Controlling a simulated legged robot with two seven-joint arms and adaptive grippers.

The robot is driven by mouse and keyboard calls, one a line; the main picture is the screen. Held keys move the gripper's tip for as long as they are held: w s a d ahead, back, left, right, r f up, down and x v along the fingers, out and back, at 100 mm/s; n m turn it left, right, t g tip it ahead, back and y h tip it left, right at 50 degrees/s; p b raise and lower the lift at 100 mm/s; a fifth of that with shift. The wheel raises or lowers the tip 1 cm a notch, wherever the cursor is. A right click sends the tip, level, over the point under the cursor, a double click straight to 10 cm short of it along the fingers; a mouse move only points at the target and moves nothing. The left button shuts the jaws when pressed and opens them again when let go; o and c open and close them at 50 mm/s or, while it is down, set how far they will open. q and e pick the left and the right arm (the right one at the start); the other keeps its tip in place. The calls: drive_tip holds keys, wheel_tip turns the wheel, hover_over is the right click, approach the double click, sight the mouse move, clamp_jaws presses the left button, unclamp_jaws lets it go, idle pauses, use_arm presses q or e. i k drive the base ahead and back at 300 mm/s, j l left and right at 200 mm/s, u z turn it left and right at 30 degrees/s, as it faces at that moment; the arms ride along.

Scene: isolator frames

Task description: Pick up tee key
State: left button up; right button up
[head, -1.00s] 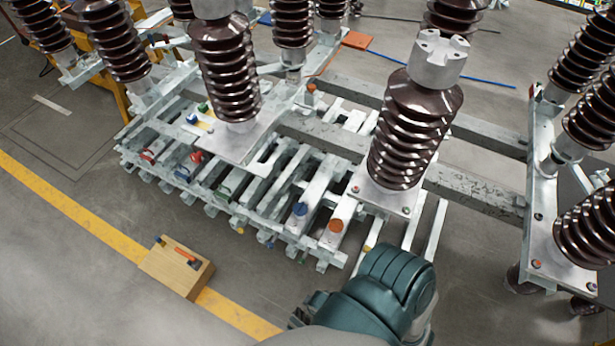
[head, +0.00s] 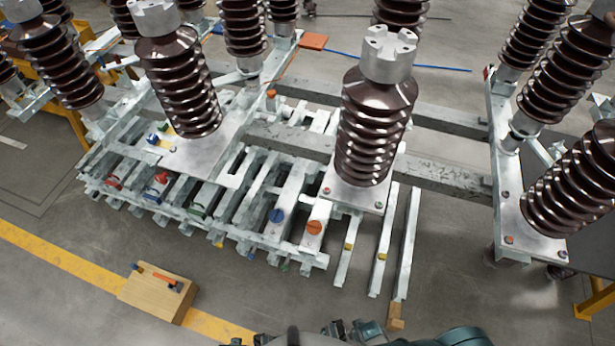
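A small tool with an orange handle and a dark end (head: 167,281) lies on top of a light wooden box (head: 150,296) on the floor at the lower left. It may be the tee key, but it is too small to be sure. A small blue-tipped piece (head: 137,267) is at the box's back left corner. Dark teal parts of my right arm and gripper (head: 350,331) show at the bottom edge, right of the box and apart from it. The frame edge cuts off the fingers, so their opening is hidden. I cannot make out my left gripper.
A grey steel frame (head: 225,235) with slats and brown ribbed insulators (head: 375,130) stands behind the box. Another insulator frame (head: 505,215) is at the right. A yellow floor line (head: 60,256) runs under the box. Floor left of it is clear.

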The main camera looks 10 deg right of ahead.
sight(173, 282)
drive_tip(key=z, duration=0.2)
drive_tip(key=u, duration=1.8)
